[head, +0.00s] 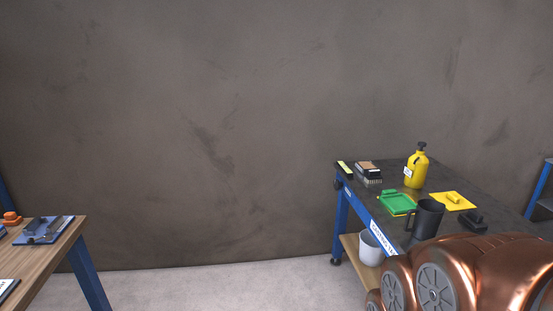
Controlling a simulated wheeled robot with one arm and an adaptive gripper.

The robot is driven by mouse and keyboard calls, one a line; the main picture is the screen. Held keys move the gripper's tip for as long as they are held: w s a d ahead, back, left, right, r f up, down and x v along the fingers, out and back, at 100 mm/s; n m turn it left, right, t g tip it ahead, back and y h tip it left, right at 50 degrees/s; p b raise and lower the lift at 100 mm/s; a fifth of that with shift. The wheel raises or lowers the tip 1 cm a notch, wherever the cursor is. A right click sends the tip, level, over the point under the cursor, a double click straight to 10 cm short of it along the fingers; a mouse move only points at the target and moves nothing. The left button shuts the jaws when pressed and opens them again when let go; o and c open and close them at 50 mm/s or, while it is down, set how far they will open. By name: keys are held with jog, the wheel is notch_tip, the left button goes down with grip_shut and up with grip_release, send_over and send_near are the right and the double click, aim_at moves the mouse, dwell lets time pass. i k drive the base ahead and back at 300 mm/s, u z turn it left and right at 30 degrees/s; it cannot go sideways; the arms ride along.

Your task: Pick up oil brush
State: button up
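A block-shaped thing with a brown top and a light, bristle-like lower edge (369,175) lies near the far left corner of the dark-topped blue cart (459,184). It looks like a brush, but it is too small to tell if it is the oil brush. A green tray-like item (397,203) lies nearer on the same top. Copper-coloured arm links of mine fill the lower right corner and cover the near part of the cart. My gripper is not in view.
A yellow sprayer bottle (417,170), a dark mug (427,217), a yellow item (453,201) and a black item (472,220) stand on the cart. A white bucket (371,247) is below. A wooden bench (58,252) is at left. Floor between is clear.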

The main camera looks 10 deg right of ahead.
aim_at(373, 176)
jog(key=i, duration=3.05)
jog(key=z, duration=0.5)
